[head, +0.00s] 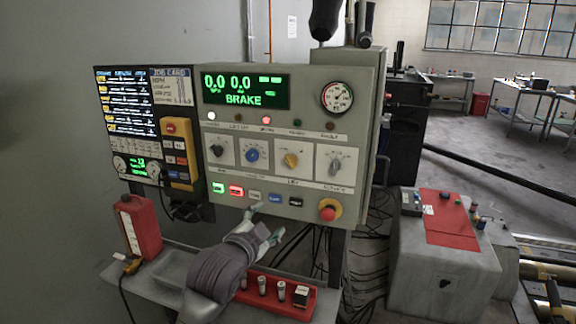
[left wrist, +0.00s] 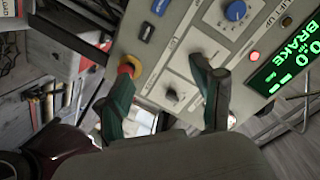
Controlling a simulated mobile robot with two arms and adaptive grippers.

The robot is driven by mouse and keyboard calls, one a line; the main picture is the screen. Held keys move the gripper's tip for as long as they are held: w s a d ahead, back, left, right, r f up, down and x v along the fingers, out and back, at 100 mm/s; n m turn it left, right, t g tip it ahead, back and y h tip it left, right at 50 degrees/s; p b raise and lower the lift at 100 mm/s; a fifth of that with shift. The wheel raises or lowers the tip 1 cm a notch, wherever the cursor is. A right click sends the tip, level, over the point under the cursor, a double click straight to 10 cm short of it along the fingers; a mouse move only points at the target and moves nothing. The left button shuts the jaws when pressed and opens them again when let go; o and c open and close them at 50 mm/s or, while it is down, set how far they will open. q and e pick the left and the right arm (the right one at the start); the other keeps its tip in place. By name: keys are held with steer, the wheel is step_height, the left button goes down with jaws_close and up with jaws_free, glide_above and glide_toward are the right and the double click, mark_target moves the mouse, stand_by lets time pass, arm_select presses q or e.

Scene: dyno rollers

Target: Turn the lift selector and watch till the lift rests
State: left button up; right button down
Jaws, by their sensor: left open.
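The control panel (head: 310,208) has a row of knobs: a black knob (head: 216,150), a blue knob (head: 252,154), a yellow knob (head: 291,160) and a grey knob (head: 337,166). My left gripper (head: 268,222) is open and empty, in front of the panel's lower edge, below the knobs. In the left wrist view its fingers (left wrist: 165,88) frame the panel's lower part. The blue knob (left wrist: 236,10) shows there beyond them, and a finger hides part of the knob row. My right gripper is not in view.
The panel's green display (head: 243,91) reads BRAKE with zeros. A red stop button (head: 328,210) sits at its lower right. Below are a red tray (head: 274,293) of small cylinders and a red bottle (head: 139,228). A grey box (head: 440,262) stands right.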

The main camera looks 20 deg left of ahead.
arm_select(q)
steer(key=m+t, duration=0.1)
steer(key=t, duration=0.1)
glide_toward(289, 164)
steer(key=s, duration=0.4)
steer(key=w+p, duration=0.2)
steer(key=w, duration=1.1)
steer(key=shift+w+d+r+p, duration=0.1)
steer(key=shift+w+r+p, duration=0.05)
steer(key=shift+w+p, duration=0.2)
steer(key=shift+s, duration=0.1)
steer(key=c, duration=1.1)
steer(key=shift+c, duration=0.2)
